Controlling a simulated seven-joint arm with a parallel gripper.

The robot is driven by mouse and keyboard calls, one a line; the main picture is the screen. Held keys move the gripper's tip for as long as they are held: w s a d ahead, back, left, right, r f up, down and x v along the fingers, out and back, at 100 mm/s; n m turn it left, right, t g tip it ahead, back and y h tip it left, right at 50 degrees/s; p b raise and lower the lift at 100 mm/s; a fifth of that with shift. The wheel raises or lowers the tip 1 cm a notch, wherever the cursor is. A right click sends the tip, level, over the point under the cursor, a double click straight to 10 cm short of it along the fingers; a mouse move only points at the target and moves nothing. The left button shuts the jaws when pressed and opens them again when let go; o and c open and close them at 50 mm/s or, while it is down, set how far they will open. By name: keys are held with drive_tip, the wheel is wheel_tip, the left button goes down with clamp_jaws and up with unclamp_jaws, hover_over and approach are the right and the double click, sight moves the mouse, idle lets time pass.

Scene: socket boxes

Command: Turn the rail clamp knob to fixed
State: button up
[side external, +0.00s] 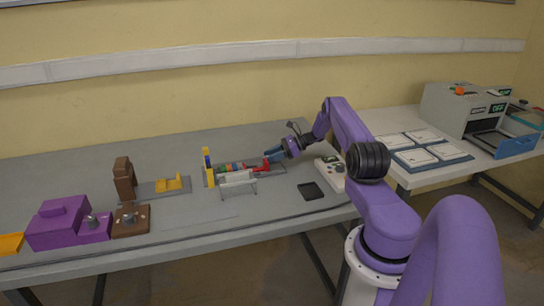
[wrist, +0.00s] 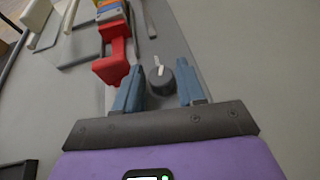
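The rail clamp knob (wrist: 160,80) is a dark grey round knob with a white pointer, on a grey base plate (wrist: 178,40). In the wrist view its pointer aims up and slightly left. No fixed marking can be read. My gripper (wrist: 159,68) is open, with one blue finger on each side of the knob and a visible gap to each. A red clamp block (wrist: 113,62) sits beside the left finger, at the end of a row of coloured blocks (wrist: 110,12). In the side external view my gripper (side external: 274,155) is at the right end of this row, and the knob is hidden.
A white rack (side external: 238,179) stands in front of the row, and a yellow post (side external: 208,168) at its left end. A white device (side external: 330,172) and a black tray (side external: 311,191) lie to the right. Purple and brown fixtures (side external: 68,222) stand far left.

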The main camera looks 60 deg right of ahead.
clamp_jaws()
drive_tip(key=shift+m+h, duration=0.3)
drive_tip(key=shift+h, duration=0.1)
drive_tip(key=m+h, duration=0.1)
drive_tip(key=m+t+h, duration=0.1)
drive_tip(key=m+h, duration=0.1)
drive_tip(key=m+t+h, duration=0.1)
drive_tip(key=shift+s+a+m+h, duration=0.15)
drive_tip(key=shift+a+m+h, duration=0.15)
drive_tip(key=shift+a, duration=0.05)
drive_tip(key=shift+a+m+t+h, duration=0.15)
drive_tip(key=shift+m+t+h, duration=0.15)
drive_tip(key=shift+m+h, duration=1.7)
drive_tip(key=shift+h, duration=0.3)
unclamp_jaws()
